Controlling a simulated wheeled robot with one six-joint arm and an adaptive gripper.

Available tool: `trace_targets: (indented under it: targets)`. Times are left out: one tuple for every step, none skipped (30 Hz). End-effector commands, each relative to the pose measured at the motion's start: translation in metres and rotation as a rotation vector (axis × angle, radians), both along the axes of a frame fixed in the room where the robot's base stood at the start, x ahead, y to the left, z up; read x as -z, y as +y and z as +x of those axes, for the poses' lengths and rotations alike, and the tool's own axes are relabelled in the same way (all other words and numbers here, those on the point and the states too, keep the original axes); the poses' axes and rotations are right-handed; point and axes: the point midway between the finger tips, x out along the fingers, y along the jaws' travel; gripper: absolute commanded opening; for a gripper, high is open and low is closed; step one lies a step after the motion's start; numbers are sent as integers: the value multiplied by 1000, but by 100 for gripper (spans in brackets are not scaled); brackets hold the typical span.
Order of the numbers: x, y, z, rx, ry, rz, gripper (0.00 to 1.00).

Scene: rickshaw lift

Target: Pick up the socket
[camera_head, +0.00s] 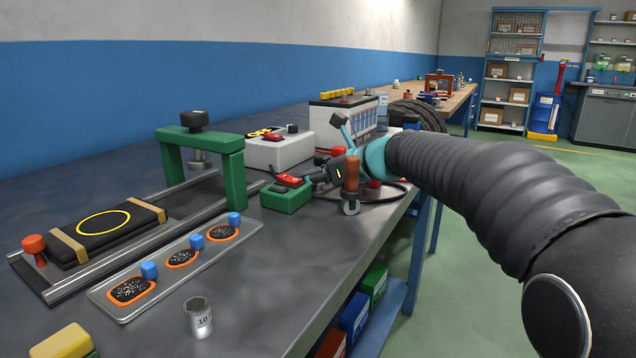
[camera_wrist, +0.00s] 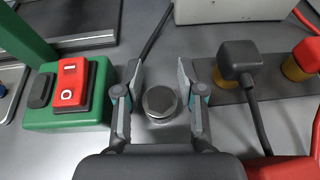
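A metal socket (camera_head: 199,318) marked "10" stands upright on the bench at the front in the head view, well apart from my gripper. My gripper (camera_head: 318,176) is farther back, beside the green switch box (camera_head: 287,196). In the wrist view my gripper (camera_wrist: 159,98) is open. I cannot tell whether this piece is another socket. Part of my gripper is hidden by an orange-handled tool (camera_head: 350,174) in the head view.
The green box with a red rocker switch (camera_wrist: 69,84) is close left of my fingers, and a black plug with a cable (camera_wrist: 240,62) is close right. A green clamp frame (camera_head: 200,150) and a tray (camera_head: 180,258) stand at left.

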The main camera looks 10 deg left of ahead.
Motion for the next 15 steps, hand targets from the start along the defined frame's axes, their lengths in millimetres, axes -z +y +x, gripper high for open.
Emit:
trace_targets:
  targets:
    - [0,2,1,0,-1,1,39]
    - [0,3,1,0,-1,1,39]
    - [0,2,1,1,-2,0,39]
    - [0,2,1,1,-2,0,39]
    - [0,2,1,1,-2,0,39]
    - [0,2,1,1,-2,0,39]
    - [0,2,1,1,-2,0,36]
    - [0,2,1,1,-2,0,29]
    - [0,2,1,1,-2,0,19]
    - [0,2,1,1,-2,0,11]
    - [0,2,1,1,-1,-1,4]
    - [0,2,1,1,-1,-1,0]
    - [0,2,1,1,-1,-1,0]
    - [0,2,1,1,-1,-1,0]
    - [0,2,1,1,-1,-1,0]
